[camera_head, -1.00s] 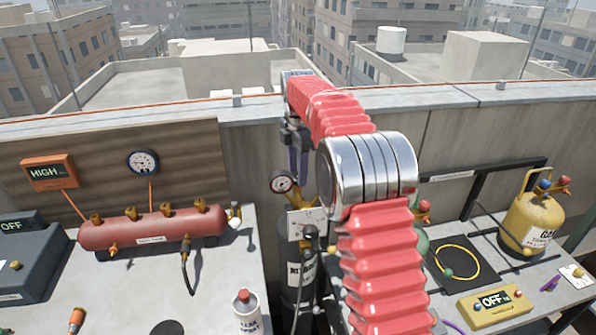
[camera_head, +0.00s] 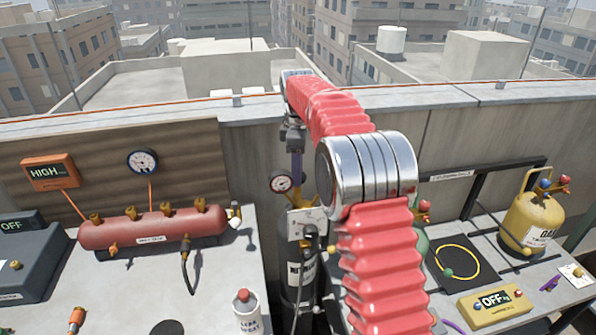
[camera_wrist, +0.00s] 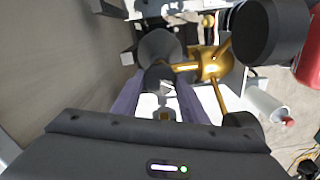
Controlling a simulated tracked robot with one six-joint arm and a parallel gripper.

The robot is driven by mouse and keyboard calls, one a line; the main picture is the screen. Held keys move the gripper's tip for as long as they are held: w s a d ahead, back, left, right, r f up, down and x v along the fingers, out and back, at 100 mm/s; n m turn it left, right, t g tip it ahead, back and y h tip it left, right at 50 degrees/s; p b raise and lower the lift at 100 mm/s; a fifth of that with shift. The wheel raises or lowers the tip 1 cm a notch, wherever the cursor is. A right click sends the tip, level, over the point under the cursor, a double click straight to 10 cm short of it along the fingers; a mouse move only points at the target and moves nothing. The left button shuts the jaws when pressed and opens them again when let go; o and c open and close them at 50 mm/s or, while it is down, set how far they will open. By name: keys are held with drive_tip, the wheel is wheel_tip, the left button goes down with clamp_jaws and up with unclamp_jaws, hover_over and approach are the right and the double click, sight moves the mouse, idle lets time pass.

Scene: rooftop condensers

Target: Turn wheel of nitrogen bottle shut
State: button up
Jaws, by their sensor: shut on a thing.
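The nitrogen bottle (camera_head: 297,275) is a dark cylinder with a white label, standing upright in the gap between two benches. Its brass valve (camera_wrist: 212,64) shows in the wrist view, with a dark wheel (camera_wrist: 160,77) at the end of a brass stem. My gripper (camera_wrist: 160,88) has its two purple fingers on either side of the wheel and is shut on it. In the head view my gripper (camera_head: 296,172) points down over the bottle top, and the wheel cannot be made out there. A round gauge (camera_head: 281,182) sits just left of the fingers.
A second dark gauge body (camera_wrist: 268,32) is close on the right in the wrist view. A red manifold (camera_head: 152,228) and a white can (camera_head: 247,312) are on the left bench. A yellow cylinder (camera_head: 531,222) stands on the right bench. A parapet wall runs behind.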

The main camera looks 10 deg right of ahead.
drive_tip(key=m, duration=0.4)
drive_tip(key=shift+m, duration=0.3)
drive_tip(key=m, duration=0.3)
drive_tip(key=shift+w+m, duration=0.1)
drive_tip(key=shift+m, duration=0.3)
drive_tip(key=m, duration=0.7)
drive_tip(key=shift+r, duration=0.1)
drive_tip(key=m, duration=0.3)
drive_tip(key=shift+m, duration=0.4)
drive_tip(key=m, duration=0.3)
drive_tip(key=shift+m, duration=0.3)
drive_tip(key=m, duration=0.6)
drive_tip(key=shift+m, duration=0.4)
drive_tip(key=o, duration=1)
